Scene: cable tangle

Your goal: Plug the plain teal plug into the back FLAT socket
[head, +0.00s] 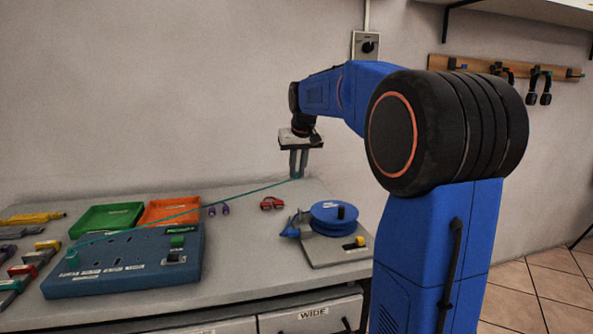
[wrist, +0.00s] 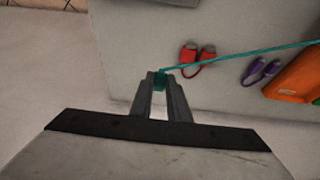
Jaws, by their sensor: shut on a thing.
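My gripper (head: 298,177) is raised above the back part of the bench, right of the socket board. In the wrist view my gripper (wrist: 161,75) is shut on the teal plug (wrist: 159,82), which shows between the fingertips. A teal cable (head: 215,208) runs taut from the plug down left to a teal piece (head: 72,258) at the left end of the board. The blue-grey socket board (head: 120,280) lies on the bench with several dark slots and white labels. The labels are too small to read, so I cannot tell which slot is the back FLAT one.
Green (head: 105,219) and orange (head: 168,210) trays stand behind the board. A blue reel (head: 334,222) on a grey base stands to the right. Red (head: 271,203) and purple (head: 218,210) small items lie between. Several coloured pieces lie at the left edge.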

